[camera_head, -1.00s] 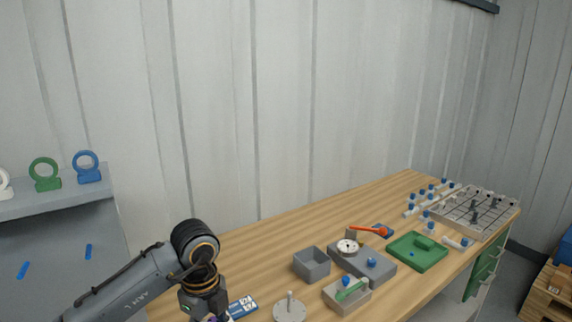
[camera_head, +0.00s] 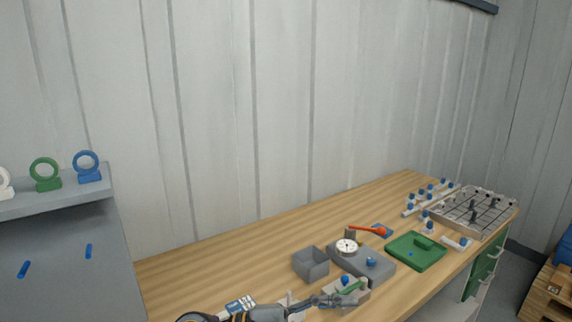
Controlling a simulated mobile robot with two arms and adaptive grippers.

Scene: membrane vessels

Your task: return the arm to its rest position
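My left arm comes in low from the left along the bottom edge. Its gripper (camera_head: 338,299) points right over the front of the workbench (camera_head: 200,266), in front of a small light tray (camera_head: 361,298) holding a blue-knobbed part (camera_head: 345,281) and a green piece (camera_head: 358,286). The fingers are small and overlap the tray in the picture, so I cannot tell whether they are open or touch it. My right gripper is not in view.
A grey open box (camera_head: 311,264), a grey block with a round white dial (camera_head: 347,246), a green tray (camera_head: 416,251) and a metal rack (camera_head: 473,211) stand on the bench. A grey shelf (camera_head: 55,202) with ring stands is at left. The back left of the bench is clear.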

